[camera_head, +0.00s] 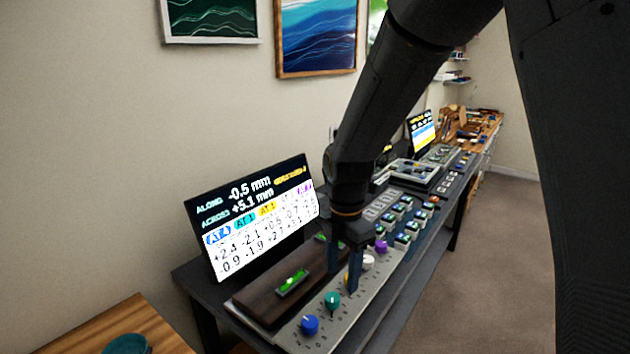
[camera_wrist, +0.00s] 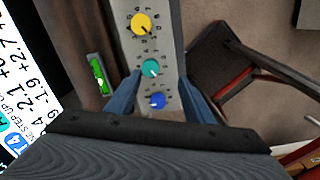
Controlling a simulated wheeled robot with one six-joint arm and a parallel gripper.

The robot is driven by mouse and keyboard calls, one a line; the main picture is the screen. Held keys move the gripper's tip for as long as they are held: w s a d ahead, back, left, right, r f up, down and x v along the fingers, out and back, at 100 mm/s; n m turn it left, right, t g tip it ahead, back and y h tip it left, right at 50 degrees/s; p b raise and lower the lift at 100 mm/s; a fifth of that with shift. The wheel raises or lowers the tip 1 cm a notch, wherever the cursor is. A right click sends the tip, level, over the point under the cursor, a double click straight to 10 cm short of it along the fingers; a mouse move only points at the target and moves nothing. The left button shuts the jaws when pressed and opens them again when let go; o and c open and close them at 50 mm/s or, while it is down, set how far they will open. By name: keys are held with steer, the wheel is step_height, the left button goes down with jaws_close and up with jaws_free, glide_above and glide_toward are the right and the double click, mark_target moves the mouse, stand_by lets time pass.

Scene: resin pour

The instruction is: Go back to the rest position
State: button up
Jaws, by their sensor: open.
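My gripper (camera_head: 343,266) hangs over the control panel (camera_head: 272,334) on the dark bench, its fingers pointing down. In the wrist view my gripper (camera_wrist: 160,95) has its two blue fingers spread apart, with nothing between them. Below and between them in that view are a teal knob (camera_wrist: 151,68) and a blue knob (camera_wrist: 157,100), with a yellow knob (camera_wrist: 141,24) farther up. In the head view the blue knob (camera_head: 310,324) and teal knob (camera_head: 332,300) stand clear of the fingers. A white knob (camera_head: 367,262) and a purple knob (camera_head: 381,246) are just beyond the gripper.
A screen (camera_head: 250,218) with numbers stands behind the panel. A dark wooden block with a green level vial (camera_head: 292,283) lies beside the knobs. More panels and a second screen (camera_head: 422,132) continue along the bench. A wooden table (camera_head: 150,330) is at lower left. Floor (camera_head: 500,250) is open at right.

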steer(key=s+d+m+t, duration=0.1)
steer(key=s+d+m, duration=1.1)
steer(key=m, duration=1.2)
steer(key=shift+s+d+m, duration=0.3)
steer(key=shift+s, duration=0.45)
